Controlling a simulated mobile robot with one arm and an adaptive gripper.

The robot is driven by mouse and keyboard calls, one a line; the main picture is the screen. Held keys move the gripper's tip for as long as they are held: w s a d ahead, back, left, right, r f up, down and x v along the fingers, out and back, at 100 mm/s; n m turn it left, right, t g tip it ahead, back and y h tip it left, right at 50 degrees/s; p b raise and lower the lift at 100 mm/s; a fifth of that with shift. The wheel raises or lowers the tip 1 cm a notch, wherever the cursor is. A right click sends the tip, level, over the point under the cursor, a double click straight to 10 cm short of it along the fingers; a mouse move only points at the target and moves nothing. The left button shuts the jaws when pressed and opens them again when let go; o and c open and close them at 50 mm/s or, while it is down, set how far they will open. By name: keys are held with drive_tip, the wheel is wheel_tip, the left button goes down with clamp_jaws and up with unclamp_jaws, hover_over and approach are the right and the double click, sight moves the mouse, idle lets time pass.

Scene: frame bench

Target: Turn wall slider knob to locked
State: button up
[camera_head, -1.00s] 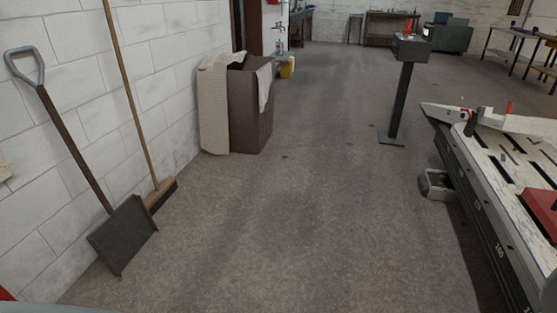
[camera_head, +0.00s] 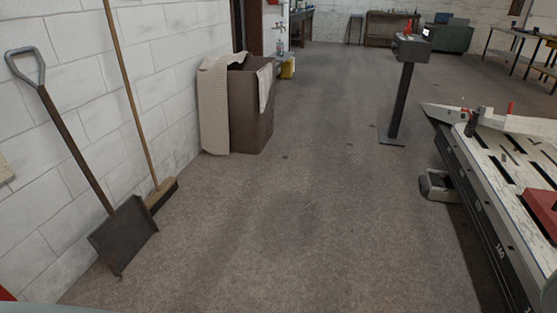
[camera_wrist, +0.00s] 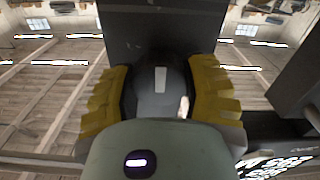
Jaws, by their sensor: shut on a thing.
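In the wrist view, the yellow ridged finger pads of my gripper (camera_wrist: 160,92) stand on both sides of a dark rounded knob (camera_wrist: 150,103). The gripper is shut on it. The knob bears a pale rectangular mark, and a small light piece shows at its right side. A dark flat panel (camera_wrist: 160,32) rises behind the knob. The knob's lower part is hidden by my gripper's body. Neither the knob nor my gripper can be made out in the head view.
In the head view, a shovel (camera_head: 122,235) and a broom (camera_head: 160,194) lean on the white block wall. A brown box (camera_head: 252,110) stands beyond them. A pedestal (camera_head: 402,100) and a long frame bench (camera_head: 480,180) are at right. The floor between is clear.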

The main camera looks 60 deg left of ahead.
drive_tip(key=shift+m, duration=0.4)
drive_tip(key=m, duration=0.3)
drive_tip(key=shift+m, duration=0.3)
drive_tip(key=m, duration=0.4)
drive_tip(key=shift+m, duration=0.3)
drive_tip(key=m, duration=0.4)
drive_tip(key=shift+m, duration=0.3)
drive_tip(key=shift+s+m, duration=0.1)
drive_tip(key=shift+m, duration=2.1)
drive_tip(key=o, duration=1.2)
